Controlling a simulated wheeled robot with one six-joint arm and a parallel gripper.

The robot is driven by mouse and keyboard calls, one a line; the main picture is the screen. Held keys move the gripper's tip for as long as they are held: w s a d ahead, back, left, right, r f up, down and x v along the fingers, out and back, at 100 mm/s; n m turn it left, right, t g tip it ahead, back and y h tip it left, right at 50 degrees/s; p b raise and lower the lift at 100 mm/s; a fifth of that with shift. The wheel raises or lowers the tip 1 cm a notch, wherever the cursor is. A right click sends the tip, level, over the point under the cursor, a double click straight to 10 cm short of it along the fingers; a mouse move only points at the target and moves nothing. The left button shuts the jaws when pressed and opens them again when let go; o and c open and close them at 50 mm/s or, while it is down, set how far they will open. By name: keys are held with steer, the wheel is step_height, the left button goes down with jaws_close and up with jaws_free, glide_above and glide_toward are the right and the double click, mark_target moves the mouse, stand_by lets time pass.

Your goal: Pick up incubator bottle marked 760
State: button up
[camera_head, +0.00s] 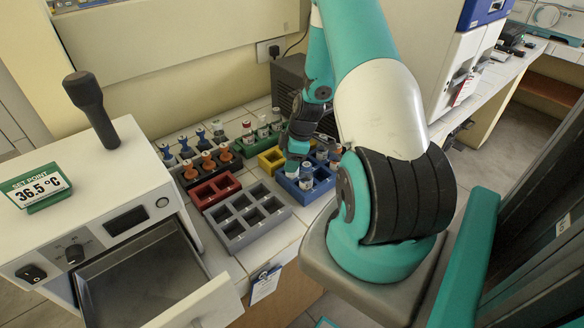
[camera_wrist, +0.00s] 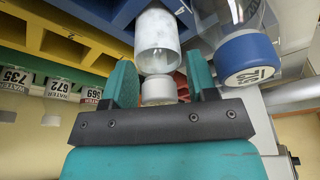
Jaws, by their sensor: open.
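My gripper (camera_wrist: 161,85) is open in the wrist view, with a teal finger on each side of a small pale bottle (camera_wrist: 157,38). No number shows on this bottle. A larger clear bottle with a blue cap (camera_wrist: 249,58) stands to the right of the fingers; its cap number is hard to read. In the head view my gripper (camera_head: 294,152) is low over the blue rack (camera_head: 322,188), beside the bottles (camera_head: 306,176) there. The arm hides part of that rack. I cannot read 760 on any bottle.
Labelled water bottles (camera_wrist: 60,88) line the left of the wrist view. The head view shows grey (camera_head: 240,232), red (camera_head: 203,196), yellow (camera_head: 270,160) and green (camera_head: 246,150) racks. The incubator (camera_head: 95,185), reading 36.5 °C, stands left with its front compartment open.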

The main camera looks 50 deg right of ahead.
steer(key=c, duration=0.7)
